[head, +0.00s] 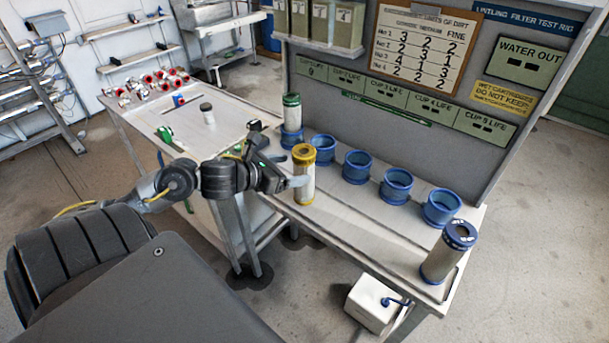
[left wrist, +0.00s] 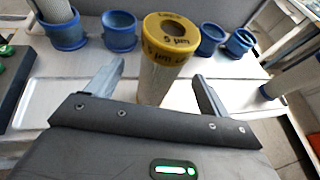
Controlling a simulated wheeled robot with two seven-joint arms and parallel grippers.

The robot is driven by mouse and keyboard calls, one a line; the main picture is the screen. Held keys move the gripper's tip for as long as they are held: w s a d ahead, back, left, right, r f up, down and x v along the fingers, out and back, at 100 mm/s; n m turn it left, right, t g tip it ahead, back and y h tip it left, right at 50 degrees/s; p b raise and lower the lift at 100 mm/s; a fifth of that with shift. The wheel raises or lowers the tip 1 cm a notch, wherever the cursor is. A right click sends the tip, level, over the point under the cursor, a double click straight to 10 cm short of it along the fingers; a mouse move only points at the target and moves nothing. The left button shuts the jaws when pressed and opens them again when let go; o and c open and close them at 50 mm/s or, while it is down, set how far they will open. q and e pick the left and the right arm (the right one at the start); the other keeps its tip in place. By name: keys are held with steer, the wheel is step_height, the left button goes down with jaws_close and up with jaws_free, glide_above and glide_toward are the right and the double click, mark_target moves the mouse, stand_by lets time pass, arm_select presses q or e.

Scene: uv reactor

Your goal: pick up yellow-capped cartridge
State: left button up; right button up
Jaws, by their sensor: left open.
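The yellow-capped cartridge (head: 304,178) stands upright on the front of the white bench in the head view, in front of the row of blue cups. In the left wrist view the cartridge (left wrist: 163,60) stands between the two fingers, its yellow cap marked "5 µm" facing the camera. My left gripper (head: 293,183) reaches it from the left and is open, with a finger on each side of the cartridge (left wrist: 160,85). Gaps show between the fingers and the cartridge in the wrist view. My right gripper is not in view.
A green-capped cartridge (head: 291,115) stands in a blue cup behind. Several empty blue cups (head: 396,184) line the bench. A blue-capped cartridge (head: 447,253) stands at the right end. A panel (head: 400,95) rises behind. A side table (head: 180,120) holds red-and-silver fittings.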

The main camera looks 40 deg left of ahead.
arm_select(q)
steer(key=shift+w, duration=0.25)
steer(key=p+x, duration=0.2)
steer(key=x, duration=0.2)
steer(key=shift+w+d, duration=0.1)
steer(key=shift+w, duration=0.1)
steer(key=shift+w+f, duration=0.15)
steer(key=shift+f, duration=0.1)
steer(key=c, duration=1.1)
steer(key=shift+r, duration=0.15)
